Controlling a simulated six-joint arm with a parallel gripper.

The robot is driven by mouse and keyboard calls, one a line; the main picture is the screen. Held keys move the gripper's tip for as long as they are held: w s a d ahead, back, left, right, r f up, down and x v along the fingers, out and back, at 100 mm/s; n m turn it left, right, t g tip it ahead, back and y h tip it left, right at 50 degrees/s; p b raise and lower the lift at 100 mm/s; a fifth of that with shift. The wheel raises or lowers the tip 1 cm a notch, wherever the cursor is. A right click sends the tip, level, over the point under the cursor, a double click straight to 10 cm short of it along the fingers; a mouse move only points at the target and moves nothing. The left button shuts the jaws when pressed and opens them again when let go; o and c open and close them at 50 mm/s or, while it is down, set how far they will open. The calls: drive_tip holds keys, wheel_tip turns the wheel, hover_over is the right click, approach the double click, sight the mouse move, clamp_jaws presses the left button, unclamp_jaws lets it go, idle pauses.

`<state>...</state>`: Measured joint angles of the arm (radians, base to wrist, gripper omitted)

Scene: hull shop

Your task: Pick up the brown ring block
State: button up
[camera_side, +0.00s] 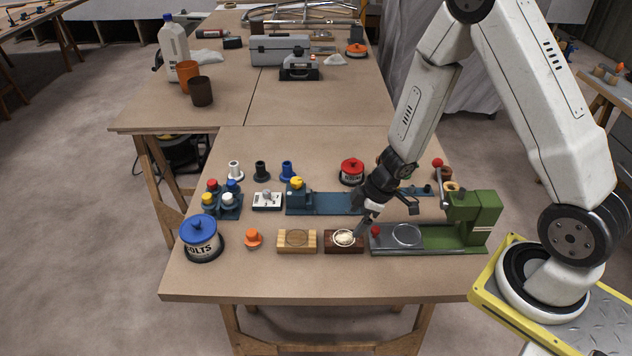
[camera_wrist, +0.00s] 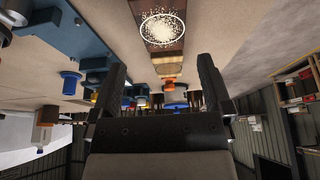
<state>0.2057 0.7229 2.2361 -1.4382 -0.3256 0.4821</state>
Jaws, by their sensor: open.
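The brown ring block (camera_side: 343,250) is a dark wooden block with a pale ring and white speckled patch on top. It lies near the front middle of the table. In the wrist view the brown ring block (camera_wrist: 158,5) shows at the top middle, beyond my fingertips. My gripper (camera_side: 361,228) is above and just right of the block in the side view, pointing down toward it. In the wrist view my gripper (camera_wrist: 161,64) has its two dark fingers spread, with nothing held between them. The exact gap between fingertips and block cannot be told.
A light wooden ring block (camera_side: 297,249) lies close on the left. A green machine with a grey bed (camera_side: 430,240) stands close on the right. A blue-grey fixture (camera_side: 330,204) lies behind. An orange knob (camera_side: 253,238) and a blue-lidded bolts tin (camera_side: 201,238) are farther left. The table front is clear.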

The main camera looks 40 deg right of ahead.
sight(344, 237)
drive_tip(key=shift+f, duration=0.15)
drive_tip(key=shift+x, duration=1.25)
drive_tip(key=shift+a+f, duration=0.1)
drive_tip(key=shift+x, duration=2.45)
drive_tip(key=shift+s+f, duration=0.1)
drive_tip(key=shift+f, duration=0.1)
drive_tip(key=c, duration=1.1)
drive_tip(key=shift+r, duration=0.15)
drive_tip(key=shift+r, duration=9.05)
